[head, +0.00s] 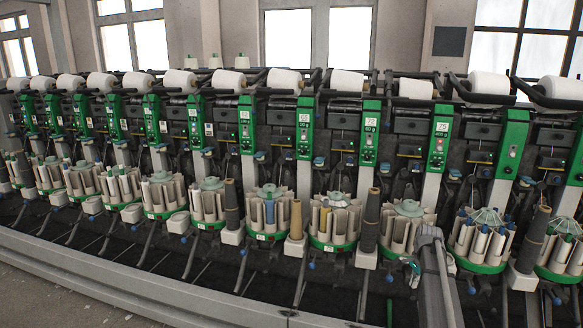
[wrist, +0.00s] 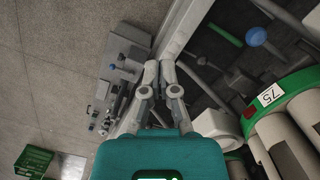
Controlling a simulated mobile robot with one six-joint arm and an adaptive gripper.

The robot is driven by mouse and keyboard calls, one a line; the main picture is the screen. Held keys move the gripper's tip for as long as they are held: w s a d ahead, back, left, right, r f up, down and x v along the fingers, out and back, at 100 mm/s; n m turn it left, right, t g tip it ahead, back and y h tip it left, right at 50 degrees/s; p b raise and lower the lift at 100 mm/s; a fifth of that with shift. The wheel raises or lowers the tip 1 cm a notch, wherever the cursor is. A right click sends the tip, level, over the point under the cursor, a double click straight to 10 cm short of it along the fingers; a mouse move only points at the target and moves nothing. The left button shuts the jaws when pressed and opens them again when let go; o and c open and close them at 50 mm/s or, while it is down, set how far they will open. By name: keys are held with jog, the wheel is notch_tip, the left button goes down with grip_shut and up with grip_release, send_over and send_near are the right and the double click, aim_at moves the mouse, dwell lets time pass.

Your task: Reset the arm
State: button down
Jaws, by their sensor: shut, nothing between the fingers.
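My gripper (wrist: 159,70) shows in the wrist view with its two grey fingers together and nothing between them. It hangs above the strip between the floor and the winder, beside the winder's pale front rail (wrist: 182,28). In the head view my grey arm stands at the lower right, in front of the winder. My gripper cannot be made out clearly there. The round bobbin magazine with the green rim and label 75 (wrist: 270,95) is to the right of my gripper in the wrist view, apart from it.
The cone winder fills the head view, with white cones (head: 284,79) along its top and several round magazines (head: 335,222) below. Dark cones (head: 231,205) stand between magazines. A green crate (wrist: 36,160) lies on the floor at lower left. Grey floor (wrist: 60,60) is open at left.

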jog(key=s+a+f+n+b, duration=0.3)
jog(key=s+a+n, duration=0.2)
jog(key=s+a, duration=0.35)
jog(key=s+a+f+n+h+b, duration=0.1)
jog(key=s+a+f+n+b, duration=0.3)
jog(key=s+a, duration=0.45)
jog(key=s+a+f+n+b, duration=0.3)
jog(key=s+a+n, duration=0.3)
jog(key=s+a, duration=0.25)
notch_tip(320, 180, up, 25)
jog(key=p, duration=2.5)
jog(key=shift+s+d, duration=0.2)
jog(key=shift+d, duration=0.05)
jog(key=shift+f, duration=0.15)
dwell(1.5)
